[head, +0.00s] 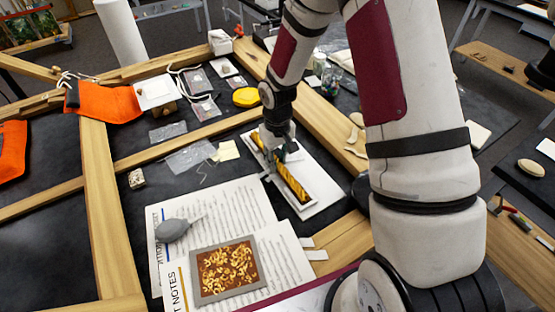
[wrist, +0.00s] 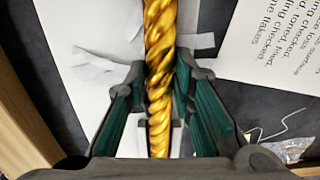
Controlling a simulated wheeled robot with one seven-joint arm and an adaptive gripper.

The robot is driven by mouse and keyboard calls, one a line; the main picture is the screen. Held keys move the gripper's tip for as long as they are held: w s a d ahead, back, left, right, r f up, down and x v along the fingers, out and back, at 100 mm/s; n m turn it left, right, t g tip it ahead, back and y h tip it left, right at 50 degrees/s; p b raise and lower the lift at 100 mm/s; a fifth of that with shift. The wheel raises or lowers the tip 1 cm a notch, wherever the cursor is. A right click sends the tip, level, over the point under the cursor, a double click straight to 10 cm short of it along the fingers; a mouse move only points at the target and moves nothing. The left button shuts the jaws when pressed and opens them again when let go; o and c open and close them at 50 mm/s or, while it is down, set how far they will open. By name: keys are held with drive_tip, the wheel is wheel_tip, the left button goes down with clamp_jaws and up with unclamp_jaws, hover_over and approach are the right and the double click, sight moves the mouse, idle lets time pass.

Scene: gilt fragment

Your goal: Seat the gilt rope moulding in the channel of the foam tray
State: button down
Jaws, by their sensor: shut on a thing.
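The gilt rope moulding (head: 292,184) is a long, twisted gold rod. It runs up the middle of the wrist view (wrist: 160,40), between my fingers. My gripper (head: 270,172) is shut on it near its middle; the two dark green-padded fingers also show in the wrist view (wrist: 160,85). The white foam tray (head: 328,192) lies on the dark table under the moulding, and its pale surface shows in the wrist view (wrist: 70,35). The moulding overlaps the tray in the head view. The channel is largely hidden, and I cannot tell whether the moulding touches it.
Printed sheets (head: 220,205) lie left of the tray, with a grey blower (head: 172,230) and a framed tray of gilt flakes (head: 228,270) on them. Wooden beams (head: 325,120) border the area. Clear plastic bags (head: 190,156) lie further left.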

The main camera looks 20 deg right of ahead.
drive_tip(key=shift+f, duration=0.25)
drive_tip(key=c, duration=1.4)
unclamp_jaws()
drive_tip(key=shift+f, duration=0.1)
drive_tip(key=shift+o, duration=0.2)
wheel_tip(320, 180, up, 12)
drive_tip(key=b, duration=0.1)
wheel_tip(320, 180, up, 16)
drive_tip(key=r+m+t+h, duration=0.1)
drive_tip(key=t, duration=0.2)
hover_over(277, 161)
drive_tip(key=s, duration=0.9)
drive_tip(key=s+r+t, duration=0.1)
drive_tip(key=s+r, duration=0.1)
drive_tip(key=s, duration=0.4)
drive_tip(key=s+r+m+t+y, duration=0.1)
drive_tip(key=s+r, duration=0.2)
drive_tip(key=s, duration=0.4)
drive_tip(key=shift+s+r, duration=0.25)
drive_tip(key=shift+r, duration=0.05)
drive_tip(key=shift+d, duration=0.1)
